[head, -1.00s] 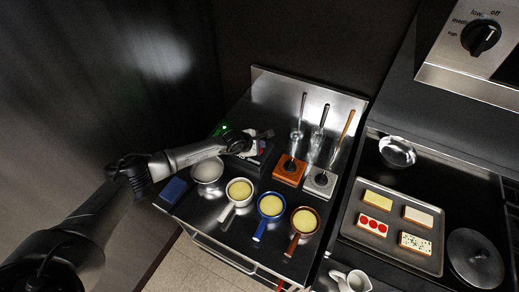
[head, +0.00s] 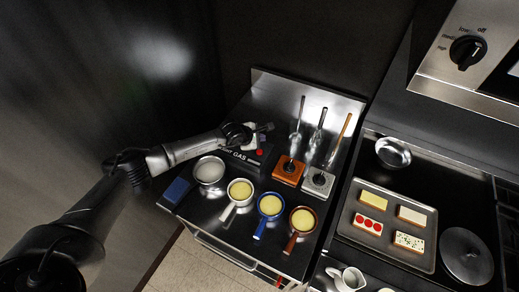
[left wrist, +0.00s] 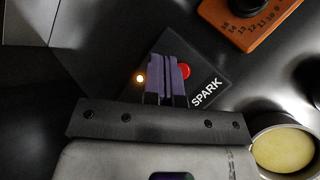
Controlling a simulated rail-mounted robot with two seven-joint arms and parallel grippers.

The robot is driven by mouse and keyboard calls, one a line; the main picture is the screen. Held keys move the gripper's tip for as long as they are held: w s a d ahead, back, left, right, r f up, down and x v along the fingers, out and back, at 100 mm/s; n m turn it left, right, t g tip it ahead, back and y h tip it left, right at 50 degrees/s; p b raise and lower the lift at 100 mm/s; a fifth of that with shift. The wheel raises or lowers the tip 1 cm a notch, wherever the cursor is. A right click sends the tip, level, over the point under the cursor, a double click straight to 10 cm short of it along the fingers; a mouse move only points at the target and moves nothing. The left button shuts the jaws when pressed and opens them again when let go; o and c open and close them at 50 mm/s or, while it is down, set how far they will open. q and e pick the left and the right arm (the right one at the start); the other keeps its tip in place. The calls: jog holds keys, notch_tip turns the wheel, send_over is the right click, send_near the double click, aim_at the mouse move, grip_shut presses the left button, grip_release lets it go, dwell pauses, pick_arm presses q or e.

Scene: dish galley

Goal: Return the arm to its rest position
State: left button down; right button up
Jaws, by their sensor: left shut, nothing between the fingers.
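My left gripper (head: 265,127) hangs over a black box at the back left of the steel counter. The box bears a red button (head: 259,152) and a label that seems to read "LIGHT GAS". In the left wrist view, the purple fingers (left wrist: 166,62) are together with nothing between them. They overlap the box in that view, beside the red button (left wrist: 185,71) and a "SPARK" label (left wrist: 207,92). A small orange light (left wrist: 140,78) glows left of the fingers. I cannot tell whether the fingertips touch the box. My right gripper is out of view.
Three pans with yellow contents, white (head: 239,191), blue (head: 270,206) and brown (head: 302,220), stand in front. A metal bowl (head: 208,171) and blue block (head: 177,190) lie left. Orange (head: 288,170) and white (head: 318,182) dial blocks stand right. A tray (head: 372,252) lies beyond.

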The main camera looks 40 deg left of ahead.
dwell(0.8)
